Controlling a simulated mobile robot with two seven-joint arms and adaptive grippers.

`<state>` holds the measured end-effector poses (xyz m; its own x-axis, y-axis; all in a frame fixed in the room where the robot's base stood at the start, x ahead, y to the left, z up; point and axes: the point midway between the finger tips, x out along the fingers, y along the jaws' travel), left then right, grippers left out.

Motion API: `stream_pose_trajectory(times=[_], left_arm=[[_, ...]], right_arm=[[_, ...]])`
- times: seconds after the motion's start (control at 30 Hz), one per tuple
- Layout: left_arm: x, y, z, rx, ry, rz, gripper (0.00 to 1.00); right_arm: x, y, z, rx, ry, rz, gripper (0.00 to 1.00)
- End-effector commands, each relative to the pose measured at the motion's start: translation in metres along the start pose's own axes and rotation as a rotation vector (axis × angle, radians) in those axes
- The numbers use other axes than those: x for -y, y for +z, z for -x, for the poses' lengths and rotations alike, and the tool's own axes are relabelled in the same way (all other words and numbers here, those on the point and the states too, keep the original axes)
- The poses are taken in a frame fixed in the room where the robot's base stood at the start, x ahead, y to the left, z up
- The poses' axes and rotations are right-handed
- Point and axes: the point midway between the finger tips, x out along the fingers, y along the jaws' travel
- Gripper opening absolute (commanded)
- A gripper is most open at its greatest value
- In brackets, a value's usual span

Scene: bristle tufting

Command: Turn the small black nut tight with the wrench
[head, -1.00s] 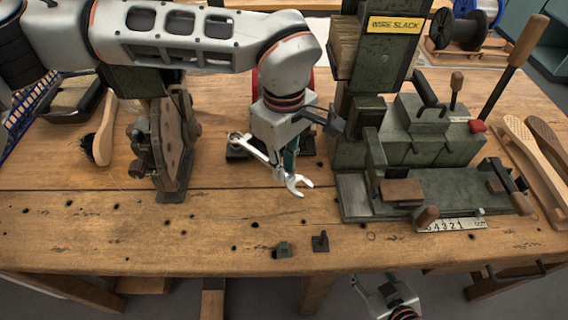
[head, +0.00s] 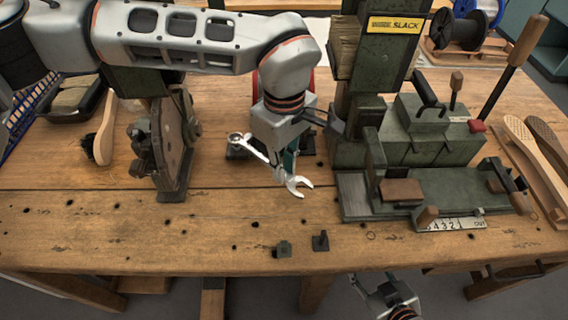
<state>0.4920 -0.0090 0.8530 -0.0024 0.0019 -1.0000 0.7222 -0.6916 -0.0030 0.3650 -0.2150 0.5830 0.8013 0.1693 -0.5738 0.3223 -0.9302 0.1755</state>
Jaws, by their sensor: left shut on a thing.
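My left gripper (head: 284,150) reaches down over the middle of the bench, shut on the silver wrench (head: 262,151). The wrench slants from its ring end at upper left to its open jaw at lower right, which points toward the front right. Two small dark pieces lie near the front edge, apart from the wrench: a black one with an upright stub (head: 320,241) and a greenish block (head: 283,250). I cannot tell which of them, if either, is the black nut. My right gripper (head: 392,299) hangs below the front edge; its fingers are unclear.
A green machine with a yellow label (head: 395,24) and a green vise-like fixture (head: 440,185) stand right of the wrench. A dark upright wheel stand (head: 172,150) is at left. A brush (head: 101,135) lies beyond it. The front left bench is clear.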

Motion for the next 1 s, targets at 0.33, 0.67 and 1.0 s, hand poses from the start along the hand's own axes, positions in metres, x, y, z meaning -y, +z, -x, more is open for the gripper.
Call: stream_pose_trajectory(times=[0.33,0.67,1.0], left_arm=[[-0.0003,0.0002,-0.0044,0.0,0.001,-0.001,0.0],[-0.0002,0.0002,-0.0085,0.0,0.001,-0.001,0.0],[-0.0001,0.0001,-0.0086,0.0,0.001,-0.002,0.0]], right_arm=[[-0.0009,-0.0006,0.0002,-0.002,0.0,0.004,0.41],[-0.0006,0.0003,0.0,-0.001,-0.001,0.003,0.41],[-0.0005,0.0005,0.0,-0.001,-0.001,0.003,0.41]])
